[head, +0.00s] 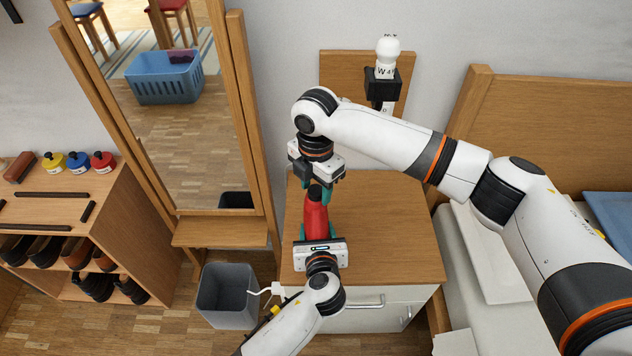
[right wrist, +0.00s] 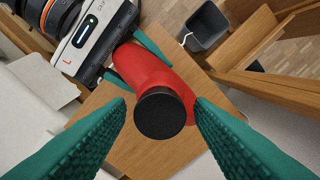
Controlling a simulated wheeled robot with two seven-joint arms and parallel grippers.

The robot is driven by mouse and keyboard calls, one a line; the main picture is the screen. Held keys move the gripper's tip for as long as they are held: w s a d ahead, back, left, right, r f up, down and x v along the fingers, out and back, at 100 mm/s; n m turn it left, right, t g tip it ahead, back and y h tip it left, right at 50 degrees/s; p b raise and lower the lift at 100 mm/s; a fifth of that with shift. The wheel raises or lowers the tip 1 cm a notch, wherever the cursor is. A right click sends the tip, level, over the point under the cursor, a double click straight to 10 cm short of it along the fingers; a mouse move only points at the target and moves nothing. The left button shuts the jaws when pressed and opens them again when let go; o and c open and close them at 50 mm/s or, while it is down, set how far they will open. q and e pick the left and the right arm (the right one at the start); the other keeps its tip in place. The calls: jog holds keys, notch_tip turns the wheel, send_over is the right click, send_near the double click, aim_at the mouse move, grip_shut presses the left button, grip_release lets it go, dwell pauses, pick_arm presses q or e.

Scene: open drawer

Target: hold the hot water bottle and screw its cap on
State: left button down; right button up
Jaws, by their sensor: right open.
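The red hot water bottle (head: 316,217) is upright above the wooden top of the bedside cabinet. My left gripper (head: 317,232) is shut on its body, with a green finger on each side. In the right wrist view the bottle (right wrist: 155,68) points its neck end at the camera. A round black cap (right wrist: 160,113) sits on that end; how tightly it is screwed cannot be told. My right gripper (head: 316,190) is above the bottle, pointing down. Its open green fingers stand either side of the cap, with gaps visible in the right wrist view (right wrist: 162,104).
The cabinet top (head: 385,235) is otherwise clear. A grey bin (head: 228,297) stands on the floor to its left. A tall mirror (head: 190,130) and a shoe rack (head: 75,225) are farther left. A bed (head: 545,115) is at the right, and a white wall lamp (head: 388,50) is behind.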

jog(key=c, duration=1)
jog(key=m, duration=0.8)
jog(key=o, duration=1.2)
notch_tip(320, 180, up, 12)
pick_arm(q)
jog(key=shift+c, duration=2.4)
grip_release()
